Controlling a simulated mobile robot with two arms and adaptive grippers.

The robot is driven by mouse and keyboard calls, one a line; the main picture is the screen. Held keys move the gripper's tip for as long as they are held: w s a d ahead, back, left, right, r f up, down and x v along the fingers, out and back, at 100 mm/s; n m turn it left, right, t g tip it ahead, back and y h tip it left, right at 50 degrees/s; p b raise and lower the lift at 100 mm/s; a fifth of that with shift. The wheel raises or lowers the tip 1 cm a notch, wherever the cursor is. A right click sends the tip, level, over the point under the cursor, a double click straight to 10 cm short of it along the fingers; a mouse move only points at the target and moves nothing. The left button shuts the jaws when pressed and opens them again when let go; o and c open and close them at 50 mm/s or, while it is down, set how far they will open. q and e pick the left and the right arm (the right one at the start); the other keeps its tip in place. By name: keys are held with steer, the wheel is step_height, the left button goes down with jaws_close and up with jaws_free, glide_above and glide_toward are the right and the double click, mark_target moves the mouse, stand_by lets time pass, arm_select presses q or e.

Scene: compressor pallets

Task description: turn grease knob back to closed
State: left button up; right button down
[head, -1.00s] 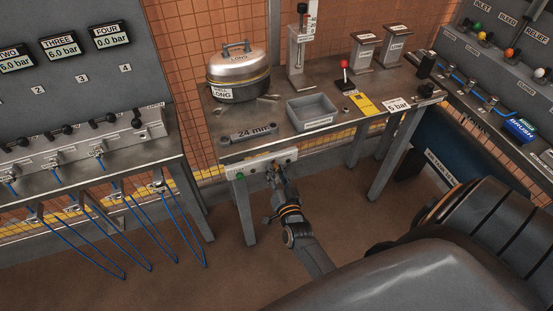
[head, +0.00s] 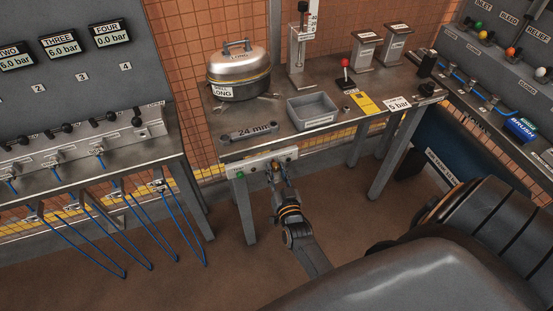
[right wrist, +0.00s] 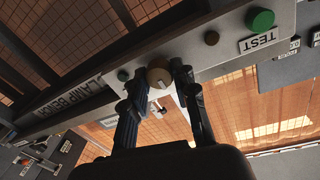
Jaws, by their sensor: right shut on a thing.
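A round brown knob (right wrist: 159,74) with a pale mark is on the grey front panel (right wrist: 215,45), between my right gripper's fingers in the right wrist view. My right gripper (right wrist: 159,84) is shut on this knob, one finger at each side. In the head view, my right gripper (head: 276,170) reaches the panel (head: 255,165) at the front edge of the middle bench, and its fingers hide the knob there. No grease label is readable on the panel. My left gripper is not in view.
A green button (right wrist: 262,20) beside a TEST label is on the same panel. The middle bench (head: 275,127) above carries a lidded pot (head: 238,78), a grey tray (head: 312,110) and a red-topped lever (head: 345,68). Blue hoses hang from the left bench (head: 75,165).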

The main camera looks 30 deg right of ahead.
steer(key=c, duration=1)
jaws_free()
steer(key=shift+c, duration=0.2)
steer(key=v, duration=0.7)
steer(key=shift+s, duration=0.2)
steer(key=shift+a, duration=0.1)
